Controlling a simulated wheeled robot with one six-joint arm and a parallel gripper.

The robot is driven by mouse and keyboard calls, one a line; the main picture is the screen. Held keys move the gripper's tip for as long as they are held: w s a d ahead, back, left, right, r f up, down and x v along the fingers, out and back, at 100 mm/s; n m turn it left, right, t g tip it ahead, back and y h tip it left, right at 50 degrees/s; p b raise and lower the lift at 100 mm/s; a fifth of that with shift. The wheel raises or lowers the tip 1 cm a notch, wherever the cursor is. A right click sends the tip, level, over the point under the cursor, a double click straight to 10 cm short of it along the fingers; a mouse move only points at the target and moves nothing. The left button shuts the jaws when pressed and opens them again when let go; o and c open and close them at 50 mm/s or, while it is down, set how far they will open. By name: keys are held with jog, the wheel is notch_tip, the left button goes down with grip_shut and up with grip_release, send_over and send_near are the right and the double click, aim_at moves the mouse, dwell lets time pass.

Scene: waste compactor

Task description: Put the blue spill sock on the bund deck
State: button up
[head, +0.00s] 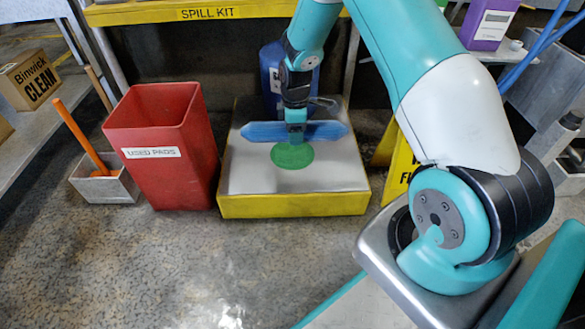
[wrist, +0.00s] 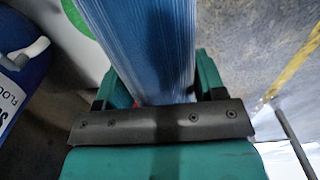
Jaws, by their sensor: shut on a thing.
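The blue spill sock (head: 258,131) is a long blue tube lying crosswise, left to right, in the head view. My gripper (head: 295,133) is shut on its middle and points down. The sock also fills the top of the wrist view (wrist: 150,45), between the fingers of my gripper (wrist: 152,95). The bund deck (head: 250,178) is a grey-topped platform with a yellow rim, and the sock is over its rear half. I cannot tell whether the sock touches the deck. A green disc (head: 292,156) shows on the deck in front of the sock.
A red "USED PADS" bin (head: 155,150) stands close left of the deck. A blue drum (head: 270,70) stands behind it, under the yellow "SPILL KIT" shelf (head: 210,13). A yellow floor sign (head: 400,165) is at the right. Floor in front is clear.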

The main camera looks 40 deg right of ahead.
aim_at(294, 182)
notch_tip(294, 182, down, 20)
jog(key=b, duration=1)
jog(key=shift+r, duration=0.35)
jog(key=shift+a, duration=0.1)
jog(key=o, duration=1.1)
jog(key=shift+c, duration=0.2)
